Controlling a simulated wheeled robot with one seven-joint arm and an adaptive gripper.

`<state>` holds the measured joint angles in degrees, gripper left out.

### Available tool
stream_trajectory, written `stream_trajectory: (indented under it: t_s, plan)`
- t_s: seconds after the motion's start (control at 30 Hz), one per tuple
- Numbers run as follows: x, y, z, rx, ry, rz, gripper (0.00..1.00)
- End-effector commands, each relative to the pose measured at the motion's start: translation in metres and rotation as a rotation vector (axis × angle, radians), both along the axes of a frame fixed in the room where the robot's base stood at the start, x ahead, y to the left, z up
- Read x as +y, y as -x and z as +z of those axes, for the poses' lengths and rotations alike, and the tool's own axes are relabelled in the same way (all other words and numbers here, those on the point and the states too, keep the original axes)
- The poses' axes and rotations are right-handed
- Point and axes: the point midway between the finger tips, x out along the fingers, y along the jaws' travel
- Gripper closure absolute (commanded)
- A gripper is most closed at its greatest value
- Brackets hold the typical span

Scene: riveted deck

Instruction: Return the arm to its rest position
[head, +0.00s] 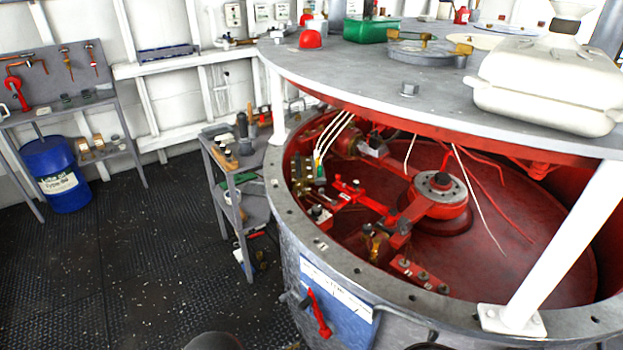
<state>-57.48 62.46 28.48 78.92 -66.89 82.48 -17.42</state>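My gripper is not in view in the head view. No part that I can surely call my arm shows, so its pose cannot be told. A dark rounded shape (213,342) cuts into the bottom edge. I cannot tell what it is.
A large round machine (330,262) with a red interior fills the right, under a grey round top (360,72) on white posts. A white rounded case (550,82) sits on that top. A grey shelf cart (232,190) stands beside it. A blue drum (57,175) stands left. Dark floor (140,255) is open.

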Motion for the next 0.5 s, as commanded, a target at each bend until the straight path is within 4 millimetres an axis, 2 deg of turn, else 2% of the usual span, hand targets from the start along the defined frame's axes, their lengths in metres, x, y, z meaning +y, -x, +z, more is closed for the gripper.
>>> stream_trajectory:
  t_s: [0.1,0.27,0.5]
  plan:
    - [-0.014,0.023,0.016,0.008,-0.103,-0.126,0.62]
    - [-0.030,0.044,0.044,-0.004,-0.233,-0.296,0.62]
    - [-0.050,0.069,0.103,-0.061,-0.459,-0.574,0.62]
